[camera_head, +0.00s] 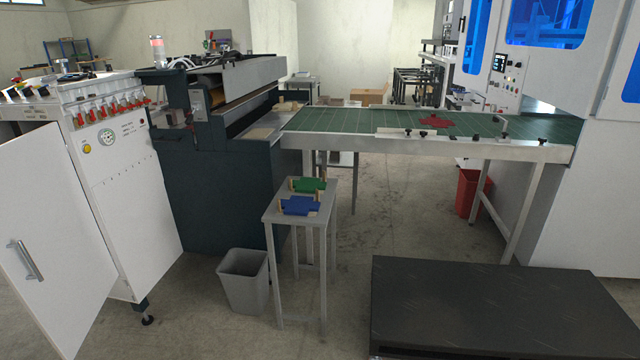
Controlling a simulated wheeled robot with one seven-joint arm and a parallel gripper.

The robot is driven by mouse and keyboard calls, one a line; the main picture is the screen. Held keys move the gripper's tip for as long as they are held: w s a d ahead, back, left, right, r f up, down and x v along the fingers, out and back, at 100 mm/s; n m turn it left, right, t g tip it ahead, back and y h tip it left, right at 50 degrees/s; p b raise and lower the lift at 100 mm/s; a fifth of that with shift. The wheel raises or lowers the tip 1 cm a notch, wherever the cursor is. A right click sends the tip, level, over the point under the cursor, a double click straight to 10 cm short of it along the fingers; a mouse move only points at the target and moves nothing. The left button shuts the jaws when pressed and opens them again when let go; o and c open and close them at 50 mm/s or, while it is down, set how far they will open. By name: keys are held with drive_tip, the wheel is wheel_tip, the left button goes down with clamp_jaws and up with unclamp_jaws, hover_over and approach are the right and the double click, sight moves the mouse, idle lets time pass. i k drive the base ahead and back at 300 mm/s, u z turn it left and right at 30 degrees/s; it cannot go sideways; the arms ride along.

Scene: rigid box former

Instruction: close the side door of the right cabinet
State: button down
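The tall white cabinet (592,205) with blue windows stands at the right and is cut off by the picture's edge. A narrow panel with a blue window (477,35) and a small dark handle (462,24) forms its left side. Another windowed panel is cut off at the far right edge. I cannot tell from this view whether a side door there stands open. At the left, a different white cabinet (140,215) has a white door (50,240) swung outward, with a metal bar handle (27,261). My gripper is not in view.
A low black platform (500,300) lies on the floor in front of the right cabinet. A green conveyor table (350,119) runs up to that cabinet, with a red bin (470,192) beneath. A small metal table (272,215) and grey bin (244,280) stand mid-floor. Bare floor shows between.

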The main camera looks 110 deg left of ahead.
sight(55, 257)
drive_tip(key=u, duration=4.7)
drive_tip(key=i, duration=1)
drive_tip(key=u, duration=0.7)
